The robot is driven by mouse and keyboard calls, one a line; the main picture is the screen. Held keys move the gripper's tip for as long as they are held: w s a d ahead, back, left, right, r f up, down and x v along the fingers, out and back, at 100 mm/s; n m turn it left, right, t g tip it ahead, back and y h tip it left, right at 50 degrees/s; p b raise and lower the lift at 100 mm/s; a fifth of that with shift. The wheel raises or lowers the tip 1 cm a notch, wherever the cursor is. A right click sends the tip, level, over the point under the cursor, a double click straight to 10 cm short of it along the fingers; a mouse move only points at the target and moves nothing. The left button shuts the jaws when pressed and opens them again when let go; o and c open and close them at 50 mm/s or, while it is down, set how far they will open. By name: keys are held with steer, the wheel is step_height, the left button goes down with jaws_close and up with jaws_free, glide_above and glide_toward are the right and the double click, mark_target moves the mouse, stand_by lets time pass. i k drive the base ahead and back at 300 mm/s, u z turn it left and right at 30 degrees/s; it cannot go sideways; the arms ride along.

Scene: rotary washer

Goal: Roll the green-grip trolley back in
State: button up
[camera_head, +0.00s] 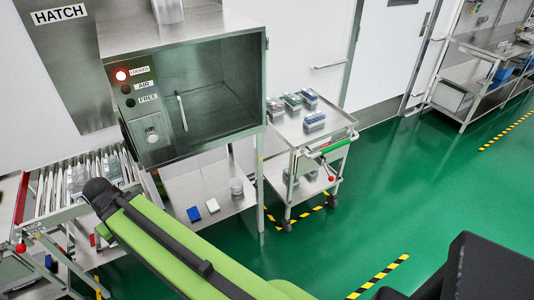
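The steel trolley (290,150) with a green grip (338,145) stands just right of the steel washer cabinet (200,90), on castors. The green grip is on its right side, facing the open floor. Several small grey and blue items (314,119) sit on its top, and more are on its lower shelf. A red ball knob (331,179) shows below the grip. Yellow-black floor tape (272,218) shows partly under the trolley. My green and black arm crosses the lower left and middle. My gripper is not in view.
A red lamp (121,75) is lit beside "LOCKED" on the cabinet. A steel bench (480,70) stands at back right. Green floor (400,190) is clear right of the trolley, with a tape strip (378,278) in front.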

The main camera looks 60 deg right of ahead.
mark_target(299, 158)
steer(key=u, duration=0.3)
steer(key=k, duration=1.05)
steer(key=z, duration=0.65)
steer(key=i, duration=1.5)
